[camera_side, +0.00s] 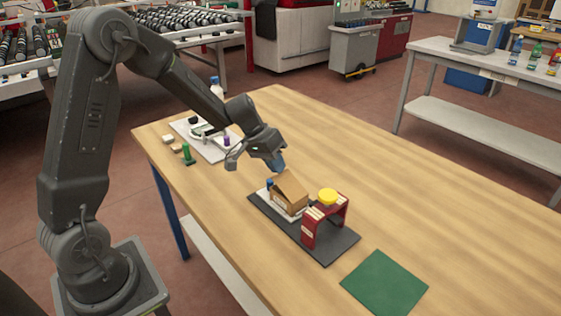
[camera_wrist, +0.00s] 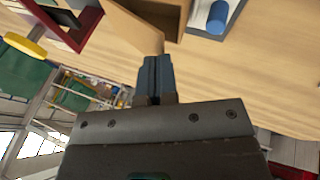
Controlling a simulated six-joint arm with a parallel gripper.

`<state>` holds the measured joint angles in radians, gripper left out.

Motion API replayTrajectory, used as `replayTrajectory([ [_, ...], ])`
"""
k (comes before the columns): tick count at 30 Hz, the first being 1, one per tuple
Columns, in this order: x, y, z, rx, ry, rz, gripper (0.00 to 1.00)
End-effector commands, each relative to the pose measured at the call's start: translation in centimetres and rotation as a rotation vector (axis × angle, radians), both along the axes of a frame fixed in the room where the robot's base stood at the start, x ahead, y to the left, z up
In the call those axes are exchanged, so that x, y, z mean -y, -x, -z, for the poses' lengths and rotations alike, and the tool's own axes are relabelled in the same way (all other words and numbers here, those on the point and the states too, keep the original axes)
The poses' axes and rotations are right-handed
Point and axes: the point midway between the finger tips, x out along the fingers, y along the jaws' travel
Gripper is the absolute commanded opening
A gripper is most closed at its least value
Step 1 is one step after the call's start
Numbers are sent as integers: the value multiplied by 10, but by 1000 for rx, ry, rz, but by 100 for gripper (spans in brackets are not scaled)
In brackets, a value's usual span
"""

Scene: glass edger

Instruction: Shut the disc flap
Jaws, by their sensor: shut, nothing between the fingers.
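A small brown box (camera_side: 289,204) stands on a dark board (camera_side: 325,252), with a tan flap (camera_side: 291,186) raised and tilted at its top. In the wrist view the flap (camera_wrist: 128,27) sticks out from the open box (camera_wrist: 172,12), and the inside is partly in view. I cannot tell whether this is the disc flap; no disc shows on it. My gripper (camera_side: 278,165) is shut and empty, just above and behind the box in the side view. In the wrist view its blue fingertips (camera_wrist: 154,62) lie close to the flap's end; contact is unclear.
A red stand (camera_side: 326,220) with a yellow disc (camera_side: 327,196) on top is right beside the box. A blue cylinder (camera_wrist: 217,16) stands on the box's other side. A green mat (camera_side: 384,283) lies at the front right. The wooden table (camera_side: 400,170) is clear behind and to the right.

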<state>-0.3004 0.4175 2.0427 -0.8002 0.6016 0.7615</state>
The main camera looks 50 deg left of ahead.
Motion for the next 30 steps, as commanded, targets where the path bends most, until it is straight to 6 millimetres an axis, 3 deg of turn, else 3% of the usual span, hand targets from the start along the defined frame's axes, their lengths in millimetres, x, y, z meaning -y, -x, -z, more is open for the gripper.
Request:
replayTrajectory([
  [10,-14,0,24,-1,246,0,0],
  [30,-17,0,36,1,235,3,0],
])
